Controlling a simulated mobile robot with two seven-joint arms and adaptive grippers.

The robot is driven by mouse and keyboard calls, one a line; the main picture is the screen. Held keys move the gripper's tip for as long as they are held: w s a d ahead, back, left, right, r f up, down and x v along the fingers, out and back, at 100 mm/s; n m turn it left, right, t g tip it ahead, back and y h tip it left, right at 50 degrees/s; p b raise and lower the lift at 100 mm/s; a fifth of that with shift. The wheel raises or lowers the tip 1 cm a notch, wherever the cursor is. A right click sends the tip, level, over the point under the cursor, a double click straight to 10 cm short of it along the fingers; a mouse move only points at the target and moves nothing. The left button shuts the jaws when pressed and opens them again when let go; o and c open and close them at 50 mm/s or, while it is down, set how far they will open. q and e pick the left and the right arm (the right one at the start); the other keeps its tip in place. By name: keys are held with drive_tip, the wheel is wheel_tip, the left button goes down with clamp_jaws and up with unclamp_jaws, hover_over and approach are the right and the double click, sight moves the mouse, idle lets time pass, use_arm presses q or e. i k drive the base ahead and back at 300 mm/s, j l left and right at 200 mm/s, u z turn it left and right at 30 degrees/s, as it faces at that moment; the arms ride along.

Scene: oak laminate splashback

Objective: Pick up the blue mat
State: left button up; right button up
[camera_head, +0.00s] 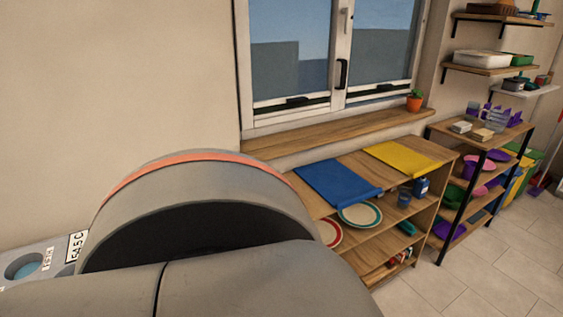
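The blue mat (335,182) lies on the top of a wooden shelf unit below the window. Neither of my grippers is in view. A large grey part of my own arm with an orange band fills the lower left and hides what is behind it. Nothing is seen touching the mat.
A yellow mat (402,157) lies right of the blue one. A rimmed plate (359,215) and a blue box (421,187) are nearby. A black-framed rack (440,240) stands right; tiled floor is clear in front.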

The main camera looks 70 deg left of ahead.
sight(342, 188)
drive_tip(key=u, duration=1.95)
